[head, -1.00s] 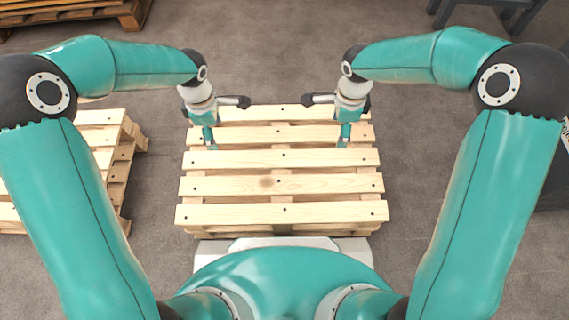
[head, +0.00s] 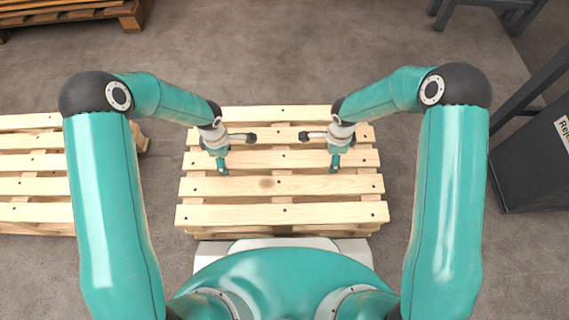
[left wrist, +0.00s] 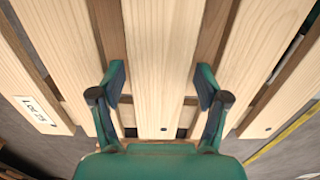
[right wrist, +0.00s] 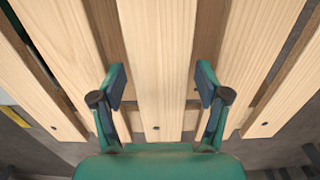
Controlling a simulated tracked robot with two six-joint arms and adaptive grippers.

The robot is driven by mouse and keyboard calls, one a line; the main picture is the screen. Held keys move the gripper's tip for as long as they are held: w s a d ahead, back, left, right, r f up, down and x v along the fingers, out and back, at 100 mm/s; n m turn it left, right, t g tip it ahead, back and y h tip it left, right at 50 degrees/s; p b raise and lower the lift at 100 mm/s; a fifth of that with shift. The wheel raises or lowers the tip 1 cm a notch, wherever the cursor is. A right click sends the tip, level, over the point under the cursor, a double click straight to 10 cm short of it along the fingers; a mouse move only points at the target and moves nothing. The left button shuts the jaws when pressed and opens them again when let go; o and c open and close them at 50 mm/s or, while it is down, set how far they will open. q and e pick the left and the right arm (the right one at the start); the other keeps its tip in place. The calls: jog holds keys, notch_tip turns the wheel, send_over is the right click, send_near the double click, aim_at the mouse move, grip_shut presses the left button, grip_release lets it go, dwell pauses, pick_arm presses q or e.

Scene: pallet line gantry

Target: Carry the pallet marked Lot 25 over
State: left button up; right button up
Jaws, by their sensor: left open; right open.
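A pale wooden pallet (head: 282,186) lies flat in front of me in the head view. In the left wrist view a white label (left wrist: 38,113) on its wood appears to read Lot 25. My left gripper (head: 222,166) is over the left part of this pallet. In the left wrist view its open fingers (left wrist: 160,84) are at the two edges of one slat. My right gripper (head: 335,166) is over the right part. Its open fingers (right wrist: 160,84) likewise flank a slat in the right wrist view. I cannot tell whether the fingers touch the wood.
Another pale pallet (head: 35,187) is at the left, partly behind my left arm. A brown pallet (head: 70,12) lies at the far left. A dark bin (head: 535,160) with a partly cut-off label stands at the right. Grey floor behind the front pallet is clear.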

pick_arm(q)
jog(key=shift+f, duration=1.05)
pick_arm(e)
jog(key=shift+f, duration=1.05)
pick_arm(q)
grip_shut()
pick_arm(e)
grip_shut()
pick_arm(q)
jog(key=shift+r, duration=0.1)
